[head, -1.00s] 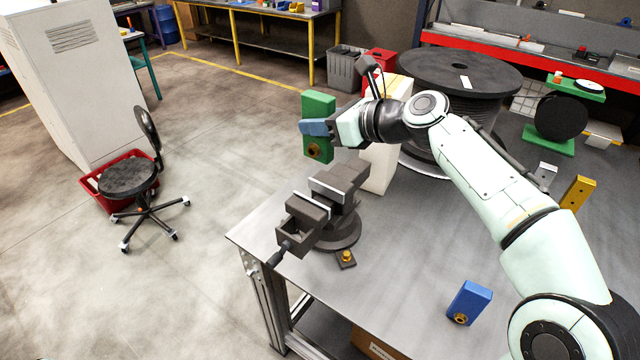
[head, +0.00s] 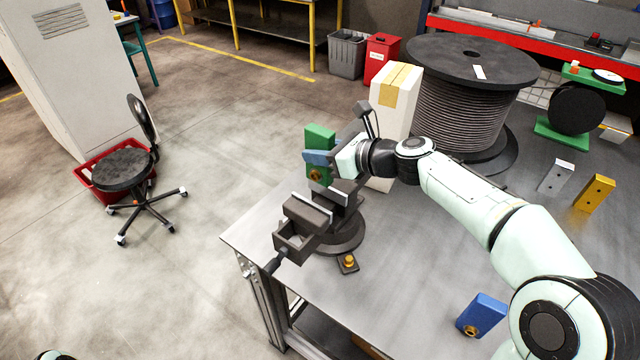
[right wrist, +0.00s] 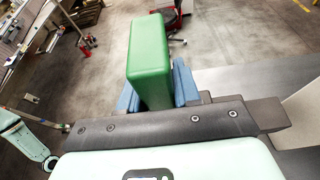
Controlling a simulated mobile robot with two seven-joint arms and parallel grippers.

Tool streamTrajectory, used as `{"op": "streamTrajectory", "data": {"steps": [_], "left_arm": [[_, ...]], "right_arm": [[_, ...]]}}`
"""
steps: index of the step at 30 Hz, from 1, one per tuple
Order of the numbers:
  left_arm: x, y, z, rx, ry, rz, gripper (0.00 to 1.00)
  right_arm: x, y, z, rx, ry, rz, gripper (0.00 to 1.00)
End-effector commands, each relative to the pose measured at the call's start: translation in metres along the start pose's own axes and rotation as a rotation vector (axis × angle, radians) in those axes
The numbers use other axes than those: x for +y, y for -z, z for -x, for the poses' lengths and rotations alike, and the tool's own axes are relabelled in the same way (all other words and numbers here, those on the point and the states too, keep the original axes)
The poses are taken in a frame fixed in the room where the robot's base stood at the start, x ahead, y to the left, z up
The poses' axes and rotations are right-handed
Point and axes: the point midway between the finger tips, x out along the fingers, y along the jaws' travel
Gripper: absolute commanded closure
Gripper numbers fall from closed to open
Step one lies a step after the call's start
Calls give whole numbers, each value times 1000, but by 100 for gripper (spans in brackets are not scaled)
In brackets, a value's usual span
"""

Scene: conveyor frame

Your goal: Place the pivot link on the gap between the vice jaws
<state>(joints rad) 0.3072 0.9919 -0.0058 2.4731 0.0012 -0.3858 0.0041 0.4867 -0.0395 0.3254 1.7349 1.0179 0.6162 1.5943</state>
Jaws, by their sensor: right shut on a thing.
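The pivot link appears to be the green block (head: 320,139) with a brass boss low on its face. My right gripper (head: 318,158) is shut on it with blue fingers and holds it upright. The wrist view shows the green block (right wrist: 148,60) between both fingers. The dark vice (head: 307,212) stands on the near left part of the table. In the head view the link's lower end is just above and behind the jaws, overlapping the rear jaw. I cannot tell if it touches. My left gripper is out of view.
A blue block (head: 482,314) with a brass boss, a grey block (head: 556,176) and a yellow block (head: 594,193) are on the metal table (head: 420,250). A tall carton (head: 396,100) and a large cable reel (head: 470,95) stand behind the vice. The table's middle is clear.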

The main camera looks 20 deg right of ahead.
Motion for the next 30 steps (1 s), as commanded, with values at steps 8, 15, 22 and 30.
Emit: {"op": "streamTrajectory", "data": {"steps": [8, 15, 22, 30], "left_arm": [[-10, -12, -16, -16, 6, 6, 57], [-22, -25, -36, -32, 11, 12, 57], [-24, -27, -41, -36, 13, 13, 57], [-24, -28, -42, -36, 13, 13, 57]], "right_arm": [[1, 26, -9, -2, -1, 1, 100], [1, 65, -23, 0, -2, -2, 100], [1, 74, -27, -4, -1, 3, 100], [1, 75, -28, -4, -2, 2, 100]]}}
